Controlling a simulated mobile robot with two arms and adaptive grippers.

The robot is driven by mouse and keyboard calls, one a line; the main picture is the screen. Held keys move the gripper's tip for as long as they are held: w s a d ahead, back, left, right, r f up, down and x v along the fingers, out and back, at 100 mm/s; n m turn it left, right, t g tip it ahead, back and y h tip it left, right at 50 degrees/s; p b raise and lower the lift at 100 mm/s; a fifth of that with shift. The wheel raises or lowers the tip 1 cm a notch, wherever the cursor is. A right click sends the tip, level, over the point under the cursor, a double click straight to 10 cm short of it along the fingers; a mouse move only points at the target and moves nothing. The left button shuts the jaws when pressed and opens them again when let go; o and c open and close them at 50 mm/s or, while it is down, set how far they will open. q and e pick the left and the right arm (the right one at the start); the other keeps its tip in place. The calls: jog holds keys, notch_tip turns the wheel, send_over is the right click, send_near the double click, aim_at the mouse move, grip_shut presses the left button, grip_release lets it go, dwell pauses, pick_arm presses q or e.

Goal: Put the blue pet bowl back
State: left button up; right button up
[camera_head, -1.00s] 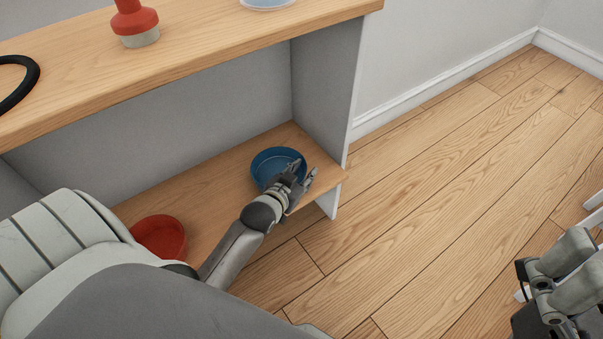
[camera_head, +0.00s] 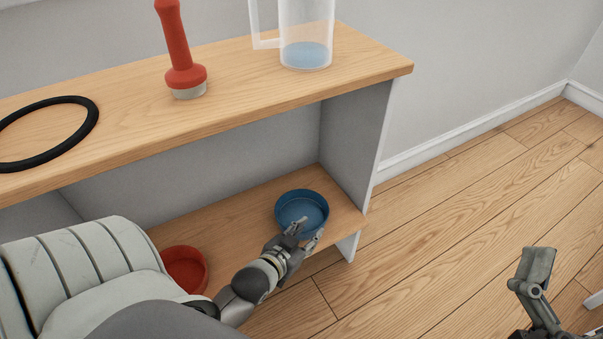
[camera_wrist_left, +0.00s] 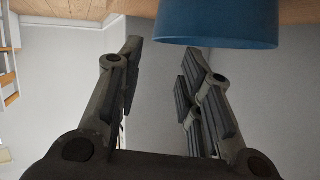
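The blue pet bowl (camera_head: 302,211) sits upright on the lower shelf, near its right end by the side panel. My left gripper (camera_head: 305,237) is at the near side of the bowl, by its front rim, with its fingers spread. The left wrist view shows the two fingers (camera_wrist_left: 158,75) apart with nothing between them, and the blue bowl (camera_wrist_left: 217,22) beyond the tips, toward the upper right. My right gripper (camera_head: 535,268) shows in part at the lower right of the head view; its fingertips are not clear.
A red bowl (camera_head: 186,268) sits on the lower shelf (camera_head: 235,215) to the left. The upper shelf (camera_head: 130,112) holds a black ring (camera_head: 88,122), a red-handled tool (camera_head: 181,60) and a clear jug (camera_head: 307,35). Wooden floor (camera_head: 450,210) is free to the right.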

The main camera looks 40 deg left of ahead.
pick_arm(q)
jog(key=d+r+t+h, duration=0.2)
jog(key=d+r, duration=0.3)
jog(key=r, duration=0.5)
jog(key=d+r+m+t+h, duration=0.1)
jog(key=d+r, duration=0.4)
jog(key=r, duration=0.6)
jog(key=d+r+m+t+h, duration=0.1)
jog(key=d+r+t+h, duration=0.3)
jog(key=r, duration=0.7)
jog(key=shift+s+d+t, duration=0.35)
jog(key=shift+d+t, duration=0.25)
jog(key=shift+d, duration=0.4)
pick_arm(e)
jog(key=w+f+g, duration=0.1)
jog(key=f+g, duration=0.1)
jog(key=f, duration=0.1)
jog(key=shift+w+h, duration=0.3)
jog(key=shift+w, duration=0.05)
pick_arm(q)
jog(key=shift+p, duration=0.35)
